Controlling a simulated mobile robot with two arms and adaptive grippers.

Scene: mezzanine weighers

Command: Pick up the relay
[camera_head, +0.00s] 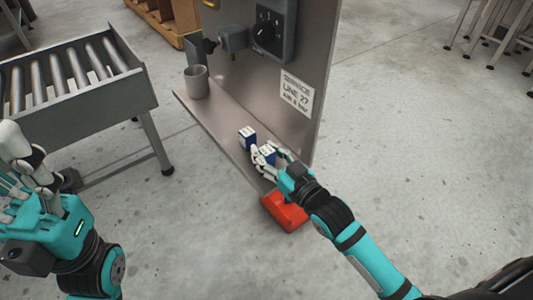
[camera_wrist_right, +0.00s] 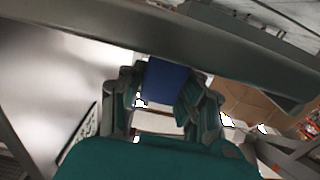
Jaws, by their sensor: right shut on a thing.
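Two small blue-and-white relays are at the narrow shelf of a grey panel in the head view. One relay (camera_head: 247,137) stands on the shelf, apart from my fingers. The other relay (camera_head: 267,153) is between the fingers of my right gripper (camera_head: 267,159), near the shelf's front right end. In the right wrist view its blue face (camera_wrist_right: 165,80) shows between the two fingers (camera_wrist_right: 163,102). My right gripper is shut on it; I cannot tell if it still touches the shelf. My left gripper (camera_head: 24,168) is at the left edge, away from the relays, its opening unclear.
A grey cup (camera_head: 196,82) stands on the shelf (camera_head: 215,124) at its far left. The upright panel (camera_head: 312,65) carries a sign (camera_head: 297,92) and a dark switch box (camera_head: 270,28). A red bin (camera_head: 284,211) is below the shelf. A roller conveyor (camera_head: 80,102) stands left.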

